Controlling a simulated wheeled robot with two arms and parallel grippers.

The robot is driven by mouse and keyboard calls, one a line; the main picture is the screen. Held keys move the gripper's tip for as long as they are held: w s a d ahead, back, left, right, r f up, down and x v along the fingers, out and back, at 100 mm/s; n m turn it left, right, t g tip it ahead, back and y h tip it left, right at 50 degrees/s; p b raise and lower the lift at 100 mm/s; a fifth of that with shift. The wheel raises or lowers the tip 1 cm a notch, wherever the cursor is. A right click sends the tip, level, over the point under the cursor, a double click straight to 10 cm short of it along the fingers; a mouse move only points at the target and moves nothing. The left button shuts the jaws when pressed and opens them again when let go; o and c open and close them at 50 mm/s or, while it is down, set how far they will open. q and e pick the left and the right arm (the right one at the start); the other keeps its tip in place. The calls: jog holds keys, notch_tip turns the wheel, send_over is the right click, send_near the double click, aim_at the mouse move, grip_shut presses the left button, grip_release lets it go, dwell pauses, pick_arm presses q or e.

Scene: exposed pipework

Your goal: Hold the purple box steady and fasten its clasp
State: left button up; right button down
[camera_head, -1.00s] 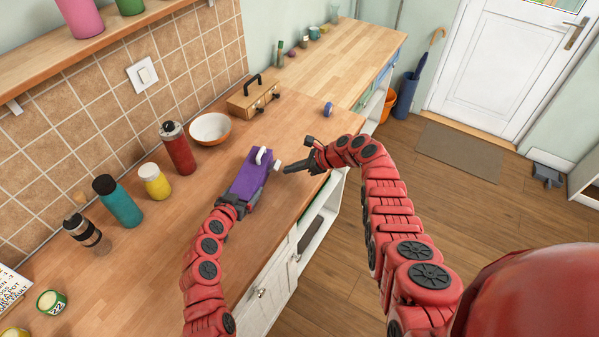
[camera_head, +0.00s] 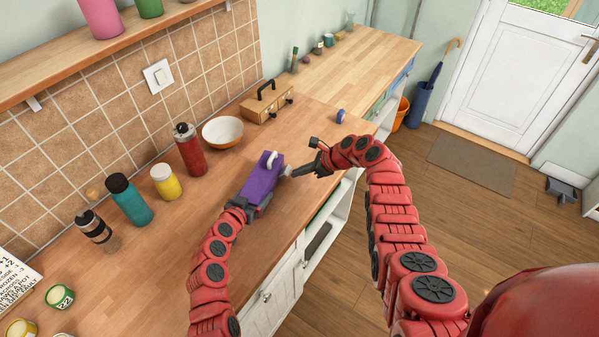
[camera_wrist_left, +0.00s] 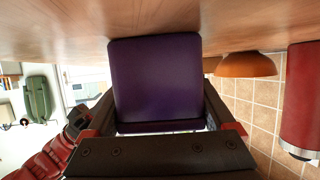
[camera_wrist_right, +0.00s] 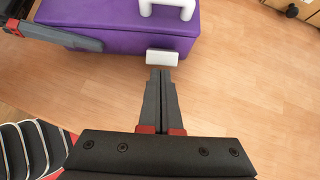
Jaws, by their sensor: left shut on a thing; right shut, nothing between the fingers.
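The purple box (camera_head: 263,181) stands on the wooden counter, with a white handle (camera_head: 272,161) on top. A small white clasp piece (camera_head: 287,171) is at its right side; in the right wrist view the clasp (camera_wrist_right: 162,57) lies by the box's front face (camera_wrist_right: 120,40). Whether it is latched cannot be told. My left gripper (camera_head: 252,208) is shut on the near end of the box, a finger on each side, as the left wrist view (camera_wrist_left: 155,85) shows. My right gripper (camera_head: 295,173) is shut and empty, its fingertips (camera_wrist_right: 161,75) at or just touching the clasp.
A white bowl (camera_head: 222,132), red bottle (camera_head: 190,152), yellow jar (camera_head: 166,184) and teal bottle (camera_head: 130,202) stand along the tiled wall. A wooden box with a black handle (camera_head: 267,107) is behind. The counter's front edge runs close on the right.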

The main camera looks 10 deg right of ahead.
aim_at(288, 169)
jog(key=shift+w+a+r+g+h, duration=0.2)
jog(key=shift+r+g+h, duration=0.3)
jog(key=shift+h, duration=0.4)
jog(key=shift+w+a+r+h, duration=0.15)
jog(key=shift+a+r+h, duration=0.15)
jog(key=shift+r+h, duration=0.15)
jog(key=shift+w+a+r, duration=0.15)
jog(key=shift+a+r, duration=0.15)
jog(key=shift+r, duration=0.15)
jog(key=shift+r, duration=0.65)
